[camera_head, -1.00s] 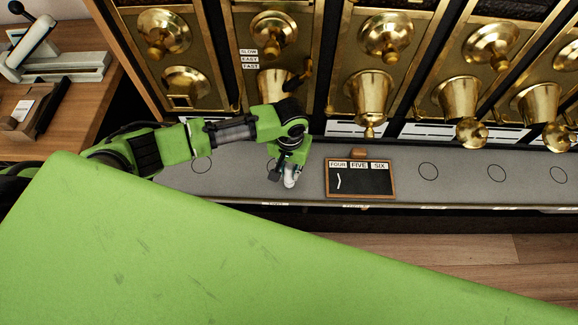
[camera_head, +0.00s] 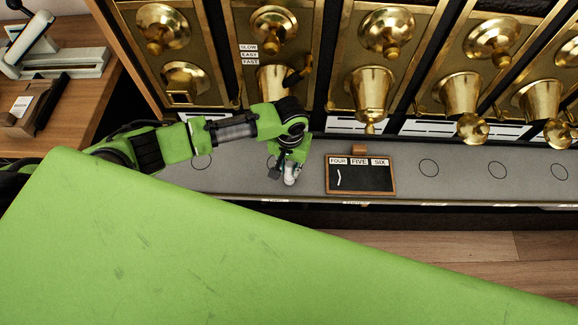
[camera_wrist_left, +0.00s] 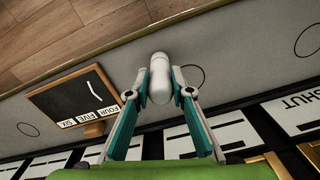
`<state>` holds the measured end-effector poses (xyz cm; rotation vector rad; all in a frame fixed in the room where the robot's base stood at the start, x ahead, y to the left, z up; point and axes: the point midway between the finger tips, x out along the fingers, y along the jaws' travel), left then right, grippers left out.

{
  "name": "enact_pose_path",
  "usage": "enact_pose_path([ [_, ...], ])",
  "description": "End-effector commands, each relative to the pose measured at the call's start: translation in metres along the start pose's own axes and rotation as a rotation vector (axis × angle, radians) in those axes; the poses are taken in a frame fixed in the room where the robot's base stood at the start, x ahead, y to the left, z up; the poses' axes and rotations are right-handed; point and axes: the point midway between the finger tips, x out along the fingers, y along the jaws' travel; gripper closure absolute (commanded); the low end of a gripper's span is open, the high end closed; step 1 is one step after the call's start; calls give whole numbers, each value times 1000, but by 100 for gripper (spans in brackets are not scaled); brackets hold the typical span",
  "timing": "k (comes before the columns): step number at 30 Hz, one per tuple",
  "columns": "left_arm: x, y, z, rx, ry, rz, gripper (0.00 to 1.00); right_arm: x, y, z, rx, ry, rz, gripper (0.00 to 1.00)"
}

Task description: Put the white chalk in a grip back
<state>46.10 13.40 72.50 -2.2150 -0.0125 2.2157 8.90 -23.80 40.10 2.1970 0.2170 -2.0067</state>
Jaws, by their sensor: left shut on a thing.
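My left gripper (camera_head: 286,172) is shut on a white, rounded piece, the white chalk (camera_head: 291,177), above the grey ledge. In the left wrist view the chalk (camera_wrist_left: 160,78) sits between the fingertips of my left gripper (camera_wrist_left: 160,95) and sticks out past them. A small blackboard (camera_head: 361,178) with a wooden frame stands to the right of the gripper, labelled FOUR, FIVE, SIX, with one white mark under FOUR. A small wooden block (camera_head: 359,150) sits at its top edge. It also shows in the left wrist view (camera_wrist_left: 94,129). My right gripper is not in view.
The grey ledge (camera_head: 460,190) has several drawn circles and clear room right of the blackboard. Brass bins with spouts (camera_head: 371,92) line the wall behind it. A wooden side table (camera_head: 85,95) with a pale device is at left.

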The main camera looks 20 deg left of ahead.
Motion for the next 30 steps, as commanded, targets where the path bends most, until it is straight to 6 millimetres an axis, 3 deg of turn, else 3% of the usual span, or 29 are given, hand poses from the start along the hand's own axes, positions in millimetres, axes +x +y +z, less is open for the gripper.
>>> enact_pose_path([
  [7, 4, 1, 0, 0, 1, 1, 100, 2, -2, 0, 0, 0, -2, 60],
  [8, 4, 1, 0, 1, 1, 1, 76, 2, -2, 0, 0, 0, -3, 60],
  [10, 3, 0, 0, 1, 1, 1, 60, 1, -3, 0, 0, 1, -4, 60],
  [25, 3, 0, 0, 0, -1, 0, 60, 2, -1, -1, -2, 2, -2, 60],
  [30, -14, 0, 0, 0, 1, 1, 60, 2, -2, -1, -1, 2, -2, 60],
])
